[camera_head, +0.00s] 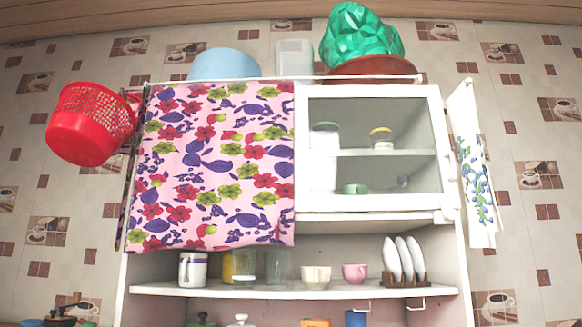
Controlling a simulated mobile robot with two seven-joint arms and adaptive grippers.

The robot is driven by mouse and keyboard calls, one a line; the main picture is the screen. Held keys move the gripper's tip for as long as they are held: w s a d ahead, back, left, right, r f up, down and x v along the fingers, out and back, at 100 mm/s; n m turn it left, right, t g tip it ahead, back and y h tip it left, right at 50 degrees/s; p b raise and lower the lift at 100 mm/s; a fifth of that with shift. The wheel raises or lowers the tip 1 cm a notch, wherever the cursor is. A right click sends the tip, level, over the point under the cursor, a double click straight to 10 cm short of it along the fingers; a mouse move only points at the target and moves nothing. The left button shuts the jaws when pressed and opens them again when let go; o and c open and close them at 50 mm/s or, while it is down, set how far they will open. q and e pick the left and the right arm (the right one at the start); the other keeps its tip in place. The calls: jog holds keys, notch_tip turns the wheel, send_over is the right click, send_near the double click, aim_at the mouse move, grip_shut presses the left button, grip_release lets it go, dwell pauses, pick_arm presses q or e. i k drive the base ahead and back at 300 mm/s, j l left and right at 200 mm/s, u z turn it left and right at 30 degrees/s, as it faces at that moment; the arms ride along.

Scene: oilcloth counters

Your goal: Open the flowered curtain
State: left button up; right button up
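The flowered curtain (215,168) is pink with red, purple and green flowers. It hangs from a thin rod (350,79) along the top of a white wall cabinet (447,140). It covers the cabinet's left half, and what is behind it is hidden. Its right edge meets the frame of a glass door (372,140), which is shut. Neither of my grippers shows in the head view.
A red basket (90,124) hangs left of the curtain. A blue bowl (224,65), a clear container (294,58) and a green faceted bowl (360,38) stand on top. Cups, including a pink cup (355,273), and plates (404,258) stand on the shelf below. A towel (474,180) hangs at right.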

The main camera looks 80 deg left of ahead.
aim_at(215, 172)
jog(key=u, duration=2.95)
